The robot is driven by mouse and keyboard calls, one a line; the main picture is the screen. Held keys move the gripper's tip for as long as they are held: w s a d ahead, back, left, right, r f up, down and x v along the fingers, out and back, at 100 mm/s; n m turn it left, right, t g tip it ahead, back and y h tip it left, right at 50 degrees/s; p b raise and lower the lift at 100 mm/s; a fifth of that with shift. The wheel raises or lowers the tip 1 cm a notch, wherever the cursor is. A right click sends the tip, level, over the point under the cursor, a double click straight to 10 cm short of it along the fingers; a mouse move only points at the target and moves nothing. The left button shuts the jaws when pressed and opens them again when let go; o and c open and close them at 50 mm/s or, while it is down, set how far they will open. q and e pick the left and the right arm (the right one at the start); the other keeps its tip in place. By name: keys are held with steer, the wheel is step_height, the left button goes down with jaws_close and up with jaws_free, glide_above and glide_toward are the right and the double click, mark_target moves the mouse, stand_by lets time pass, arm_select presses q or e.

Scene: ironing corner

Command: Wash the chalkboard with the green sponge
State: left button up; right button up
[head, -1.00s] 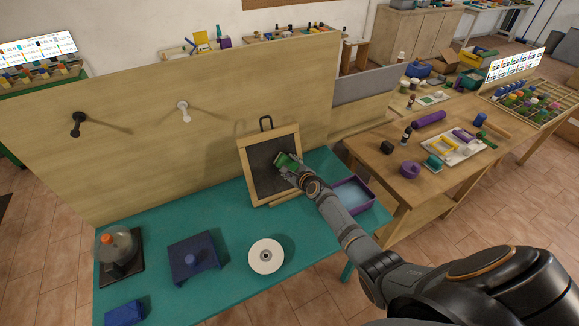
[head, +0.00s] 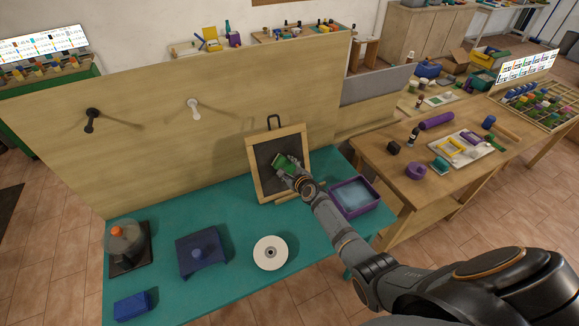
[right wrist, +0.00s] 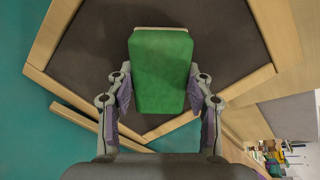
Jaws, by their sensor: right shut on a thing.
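The chalkboard (head: 265,157) has a dark face in a light wooden frame and leans upright at the back of the teal table. My right gripper (head: 289,170) is in front of its face, shut on the green sponge (head: 280,161). In the right wrist view the sponge (right wrist: 160,72) sits between the two fingers (right wrist: 160,100), with the chalkboard's dark face (right wrist: 225,50) behind it. I cannot tell whether the sponge touches the face. My left gripper is not in view.
A purple tray (head: 338,209) with pale blue contents stands right of the chalkboard. A white disc (head: 270,262), a blue stand (head: 187,262), a blue block (head: 140,307) and a clear dome with an orange knob (head: 124,246) are on the teal table (head: 218,225). A wooden table (head: 400,205) stands at the right.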

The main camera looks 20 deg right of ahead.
steer(key=shift+w+a+p, duration=0.1)
steer(key=shift+a+p, duration=0.5)
steer(key=shift+a, duration=1.4)
steer(key=shift+a+p, duration=0.3)
steer(key=shift+a, duration=1.4)
